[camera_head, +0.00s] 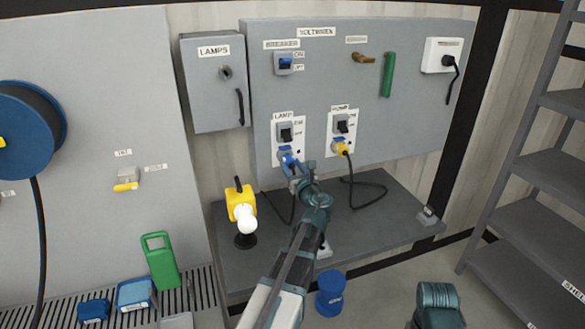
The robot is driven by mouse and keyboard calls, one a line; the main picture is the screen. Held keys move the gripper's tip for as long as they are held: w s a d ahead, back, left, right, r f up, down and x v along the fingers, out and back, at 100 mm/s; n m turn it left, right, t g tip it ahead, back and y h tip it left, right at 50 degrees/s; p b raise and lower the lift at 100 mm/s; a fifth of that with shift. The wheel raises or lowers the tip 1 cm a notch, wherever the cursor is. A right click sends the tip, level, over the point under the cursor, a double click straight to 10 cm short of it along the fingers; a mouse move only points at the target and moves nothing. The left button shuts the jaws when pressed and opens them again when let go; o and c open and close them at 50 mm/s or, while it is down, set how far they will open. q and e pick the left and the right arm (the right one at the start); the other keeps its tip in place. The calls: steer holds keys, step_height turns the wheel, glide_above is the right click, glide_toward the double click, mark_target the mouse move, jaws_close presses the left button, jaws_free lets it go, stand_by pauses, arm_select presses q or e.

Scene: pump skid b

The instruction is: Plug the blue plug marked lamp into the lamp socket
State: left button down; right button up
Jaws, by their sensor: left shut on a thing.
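The blue plug (288,161) is at the lamp socket (283,152), on the white plate under the LAMP label. My left gripper (295,172) is shut on the plug, and its arm reaches up from the bottom. The plug's front end is at or right against the socket; I cannot tell how deep it sits. The gripper hides part of the plug. A dark cable (293,207) hangs down below it. My right gripper is not in view; only a teal part of my right arm shows at the bottom right.
A yellow plug (341,148) with a black cable is in the pump socket to the right. A yellow work lamp (241,205) with a white bulb stands on the grey bench (385,220). A blue container (330,293) stands in front. Shelves (540,165) are at the right.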

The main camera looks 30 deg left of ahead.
arm_select(q)
steer(key=shift+x, duration=0.85)
steer(key=shift+c, duration=1.4)
jaws_free()
steer(key=v, duration=1.4)
